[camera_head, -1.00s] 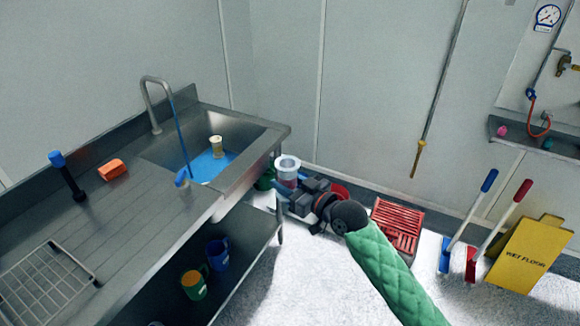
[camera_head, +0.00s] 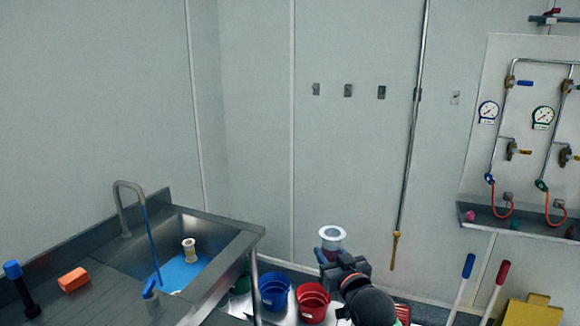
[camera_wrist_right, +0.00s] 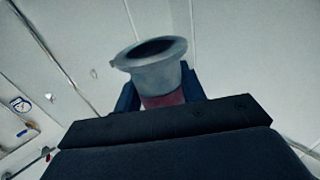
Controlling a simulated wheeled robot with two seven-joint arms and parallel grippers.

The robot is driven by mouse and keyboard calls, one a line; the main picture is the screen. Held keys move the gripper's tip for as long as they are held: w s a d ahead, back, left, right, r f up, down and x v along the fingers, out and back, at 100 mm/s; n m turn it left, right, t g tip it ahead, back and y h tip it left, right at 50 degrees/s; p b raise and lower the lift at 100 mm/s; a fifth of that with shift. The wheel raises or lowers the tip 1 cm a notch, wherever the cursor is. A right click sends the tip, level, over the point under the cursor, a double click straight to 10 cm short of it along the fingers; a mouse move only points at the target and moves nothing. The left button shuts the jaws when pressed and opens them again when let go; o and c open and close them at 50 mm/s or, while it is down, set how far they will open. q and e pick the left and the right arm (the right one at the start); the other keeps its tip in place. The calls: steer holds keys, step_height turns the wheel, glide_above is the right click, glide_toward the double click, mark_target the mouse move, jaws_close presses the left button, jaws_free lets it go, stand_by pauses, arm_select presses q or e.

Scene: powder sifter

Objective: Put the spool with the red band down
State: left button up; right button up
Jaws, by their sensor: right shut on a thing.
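The spool with the red band (camera_head: 332,238) is pale with a wide flange and a dark opening at its top. My right gripper (camera_head: 331,256) is shut on it and holds it in the air to the right of the sink, in front of the wall. In the right wrist view the spool (camera_wrist_right: 152,56) stands between the fingers with its red band (camera_wrist_right: 163,100) low between them. It looks slightly tilted there. Its lower end is hidden by my gripper. My left gripper is out of view.
A steel sink (camera_head: 245,240) holds blue water and a pale spool (camera_head: 189,250) with a yellowish band. An orange sponge (camera_head: 73,280) lies on the counter. A blue bucket (camera_head: 274,292) and a red bucket (camera_head: 312,303) stand below. A shelf (camera_head: 530,222) hangs at right.

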steer(key=s+d+f+m+h, duration=0.1)
steer(key=s+d+f+h, duration=0.1)
steer(key=f, duration=0.4)
steer(key=s+d+f+m+h, duration=0.1)
steer(key=s+d+f, duration=0.4)
steer(key=f, duration=0.2)
steer(key=s+d+f+m+h, duration=0.1)
steer(key=s+d+f+h, duration=0.1)
steer(key=f, duration=0.5)
steer(key=shift+s+d+f+m+t+h, duration=0.3)
steer(key=shift+s+d+t, duration=0.1)
steer(key=shift+s+d, duration=0.45)
